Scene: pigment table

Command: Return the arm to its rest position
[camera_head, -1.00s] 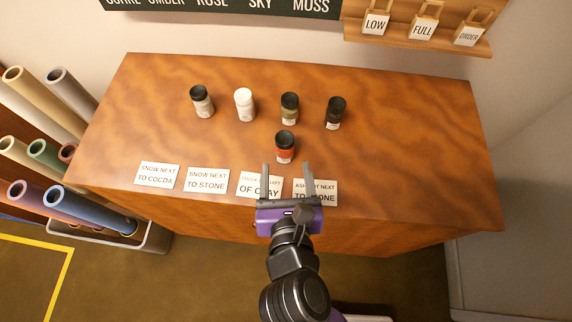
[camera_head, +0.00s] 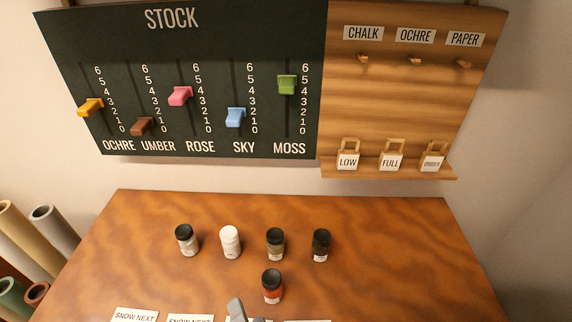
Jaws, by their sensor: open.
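My gripper (camera_head: 246,312) shows only in part at the bottom edge of the head view, at the table's front side. A grey finger stands up there, and nothing shows held by it. The rest of my arm is below the picture. The red jar with a black lid (camera_head: 272,287) stands upright just beyond and to the right of the finger, apart from it.
Behind the red jar, a grey jar (camera_head: 187,241), a white jar (camera_head: 230,242), an olive jar (camera_head: 275,244) and a dark jar (camera_head: 320,245) stand in a row on the table (camera_head: 400,270). A stock board (camera_head: 225,60) and tag rack (camera_head: 400,100) hang behind.

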